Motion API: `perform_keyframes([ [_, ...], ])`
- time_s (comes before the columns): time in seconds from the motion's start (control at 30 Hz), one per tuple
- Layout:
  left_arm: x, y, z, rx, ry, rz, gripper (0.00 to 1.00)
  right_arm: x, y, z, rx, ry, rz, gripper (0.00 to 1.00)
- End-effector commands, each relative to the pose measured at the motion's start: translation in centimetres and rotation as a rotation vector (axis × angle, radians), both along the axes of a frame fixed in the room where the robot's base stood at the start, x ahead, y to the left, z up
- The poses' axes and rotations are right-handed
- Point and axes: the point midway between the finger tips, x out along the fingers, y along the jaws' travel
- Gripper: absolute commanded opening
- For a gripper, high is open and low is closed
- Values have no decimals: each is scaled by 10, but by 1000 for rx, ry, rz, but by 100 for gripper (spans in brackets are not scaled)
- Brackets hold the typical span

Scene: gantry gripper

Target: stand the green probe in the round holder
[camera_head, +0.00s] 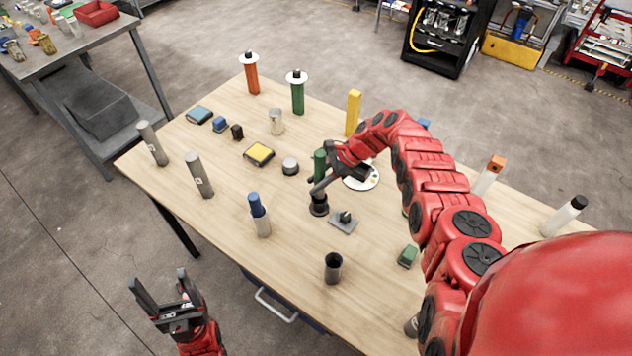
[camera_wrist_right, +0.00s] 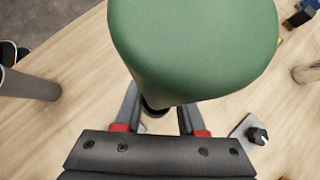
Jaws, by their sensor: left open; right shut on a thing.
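The green probe (camera_head: 319,161) is upright in my right gripper (camera_head: 318,188), which is shut on it. In the right wrist view the green top of the probe (camera_wrist_right: 195,45) fills the upper middle, between the fingers. A black round holder (camera_head: 319,209) stands on the table directly below the gripper. In the wrist view a dark round part shows just under the probe. The fingers and probe hide the join, so I cannot tell whether the probe's lower end is inside the holder. My left gripper (camera_head: 160,290) is open and empty, off the table's near left edge.
A blue-topped cylinder (camera_head: 259,215) stands left. The wooden table (camera_head: 215,240) has bare patches near its front edge.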

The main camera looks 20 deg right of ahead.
Motion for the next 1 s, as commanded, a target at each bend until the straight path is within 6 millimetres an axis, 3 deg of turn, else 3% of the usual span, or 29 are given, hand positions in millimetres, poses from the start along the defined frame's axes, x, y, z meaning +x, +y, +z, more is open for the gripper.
perform_keyframes([
  [1.0, 0, 0, -24, 0, 0, 0, 74, 0, 0, -26, 0, -1, 1, 0],
])
